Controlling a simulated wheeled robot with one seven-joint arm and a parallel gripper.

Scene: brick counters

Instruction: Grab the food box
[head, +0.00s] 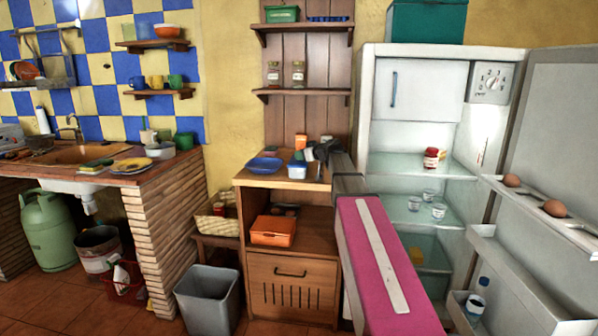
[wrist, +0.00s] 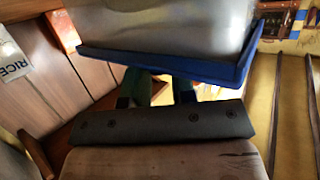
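The box I take to be the food box (head: 297,171) is small and pale with a blue lid. It stands on the wooden cabinet top, just left of my arm's end in the head view. In the wrist view a large translucent grey box (wrist: 165,25) with a blue rim fills the upper middle, very close to my gripper (wrist: 160,90). It looks like the same box, but I cannot be sure. Two greenish fingers show apart below the blue rim. Their tips are hidden behind it, so contact is unclear.
A blue plate (head: 264,165) lies left of the box. An orange box (head: 272,231) sits on the lower shelf. The open fridge (head: 410,85) is right of my arm. In the wrist view a RICE packet (wrist: 14,62) and an orange packet (wrist: 63,32) are at left.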

